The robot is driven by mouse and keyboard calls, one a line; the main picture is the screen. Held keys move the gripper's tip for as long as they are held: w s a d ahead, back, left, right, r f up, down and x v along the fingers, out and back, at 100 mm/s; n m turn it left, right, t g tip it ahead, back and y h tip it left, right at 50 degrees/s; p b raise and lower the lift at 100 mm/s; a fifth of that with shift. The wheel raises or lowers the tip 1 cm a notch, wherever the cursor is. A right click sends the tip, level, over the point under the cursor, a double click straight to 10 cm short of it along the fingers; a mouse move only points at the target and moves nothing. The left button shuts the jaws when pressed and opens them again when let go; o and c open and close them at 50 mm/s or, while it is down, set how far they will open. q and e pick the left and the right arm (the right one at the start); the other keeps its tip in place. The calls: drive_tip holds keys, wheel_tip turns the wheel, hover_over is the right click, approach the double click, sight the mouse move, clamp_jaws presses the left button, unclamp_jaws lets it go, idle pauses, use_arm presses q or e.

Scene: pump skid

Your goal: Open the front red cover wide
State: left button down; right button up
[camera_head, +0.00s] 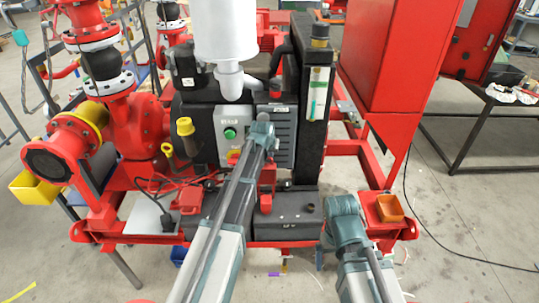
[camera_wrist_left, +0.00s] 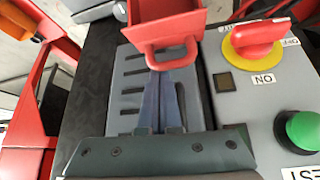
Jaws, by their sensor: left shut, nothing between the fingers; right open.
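A red box-shaped cover (camera_wrist_left: 165,12) with a red loop handle (camera_wrist_left: 172,54) is at the top of the left wrist view. In the head view a red part (camera_head: 268,174), likely the same cover, is partly hidden by my left arm. My left gripper (camera_wrist_left: 165,82) is shut and empty, its fingertips at the loop handle over a slotted grey panel. I cannot tell whether they are inside the loop or touch it. In the head view its wrist (camera_head: 262,132) hides the fingers. My right gripper (camera_head: 345,208) is open, low at the right; its fingers are hard to see.
A control panel with a green button (camera_wrist_left: 303,130) and a red knob on a yellow disc (camera_wrist_left: 255,40) lies beside the slotted panel. A black battery (camera_head: 288,218) sits below. A red cabinet (camera_head: 385,60) rises behind.

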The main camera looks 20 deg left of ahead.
use_arm(q)
drive_tip(key=shift+s, duration=0.2)
drive_tip(key=shift+s+d+r+t+b, duration=0.1)
drive_tip(key=shift+s+d+t+b, duration=0.2)
drive_tip(key=shift+s, duration=0.4)
drive_tip(key=shift+s+d+r+t+b, duration=0.1)
drive_tip(key=shift+s+d+t+b, duration=0.15)
drive_tip(key=shift+s, duration=0.45)
drive_tip(key=shift+a, duration=0.1)
drive_tip(key=shift+w+f, duration=0.1)
